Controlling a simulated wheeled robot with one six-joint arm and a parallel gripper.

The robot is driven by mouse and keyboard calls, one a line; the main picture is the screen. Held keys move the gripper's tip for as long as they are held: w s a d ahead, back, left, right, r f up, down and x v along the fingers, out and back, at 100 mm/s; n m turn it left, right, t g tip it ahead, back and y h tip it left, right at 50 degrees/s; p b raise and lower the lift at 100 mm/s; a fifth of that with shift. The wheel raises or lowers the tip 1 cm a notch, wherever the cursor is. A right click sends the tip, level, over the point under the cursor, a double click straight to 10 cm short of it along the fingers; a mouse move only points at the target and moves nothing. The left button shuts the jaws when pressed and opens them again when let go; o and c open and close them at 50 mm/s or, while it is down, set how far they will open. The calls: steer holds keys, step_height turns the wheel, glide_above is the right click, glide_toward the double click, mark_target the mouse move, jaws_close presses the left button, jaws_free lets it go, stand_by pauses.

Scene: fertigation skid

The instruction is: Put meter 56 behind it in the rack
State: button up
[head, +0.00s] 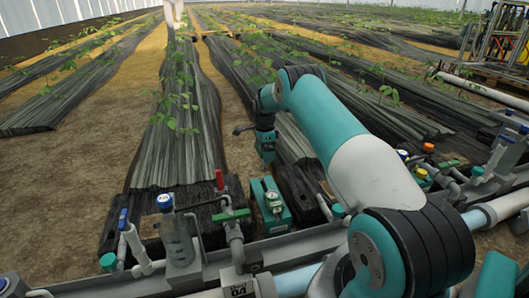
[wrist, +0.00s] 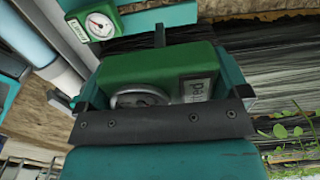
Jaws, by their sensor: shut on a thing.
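My gripper (wrist: 163,100) is shut on a green meter (wrist: 158,64), with its dark jaw parts at either side. The meter has a grey round face and a pale label, partly hidden by the dark bar of the gripper; I cannot read a number on it. In the head view my gripper end (head: 265,146) hangs over the dark film beyond the skid, and the held meter is not clearly seen there. A second green meter with a white dial (head: 272,203) stands at the skid; a green meter with a dial and label also shows in the wrist view (wrist: 98,24). I cannot clearly make out the rack.
Pipes and more valves (head: 425,165) lie right. Plant rows on dark film (head: 180,130) stretch behind.

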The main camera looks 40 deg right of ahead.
mark_target(264, 166)
steer(key=shift+f+b, duration=3.15)
steer(key=shift+f, duration=0.75)
steer(key=shift+f+b, duration=0.85)
steer(key=shift+f, duration=1.15)
steer(key=shift+f, duration=0.15)
steer(key=shift+f+b, duration=1.15)
steer(key=shift+f, duration=0.85)
steer(key=o, duration=0.6)
steer(key=shift+r, duration=0.2)
step_height(264, 166, up, 8)
steer(key=p, duration=0.6)
steer(key=shift+f, duration=0.1)
